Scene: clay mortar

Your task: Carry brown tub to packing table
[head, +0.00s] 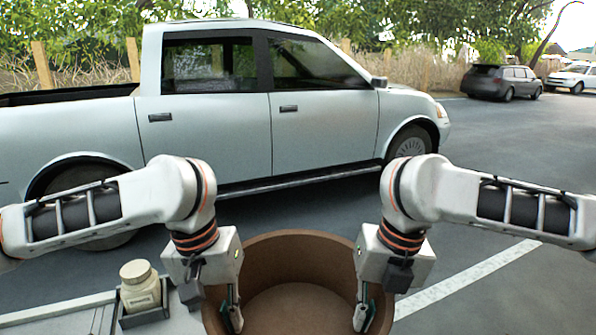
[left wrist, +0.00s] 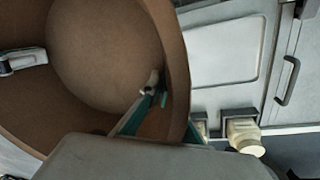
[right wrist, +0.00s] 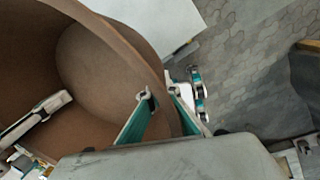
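The brown tub (head: 292,258) is a wide round open tub, upright and empty, at the bottom middle of the head view, its near part cut off. It fills the left of the left wrist view (left wrist: 75,105) and of the right wrist view (right wrist: 95,65). My left gripper (head: 232,318) is shut on the tub's left wall, one finger inside and one outside. My right gripper (head: 362,318) straddles the right wall the same way and is shut on it. The tub's underside is hidden. No packing table can be identified for certain.
A cream jar (head: 140,286) stands in a dark holder on a pale surface (head: 65,318) left of the tub. A pale flat surface (right wrist: 165,18) shows beyond the tub in the right wrist view, beside grey paving. A silver pickup truck (head: 215,105) blocks the way ahead; open asphalt lies right.

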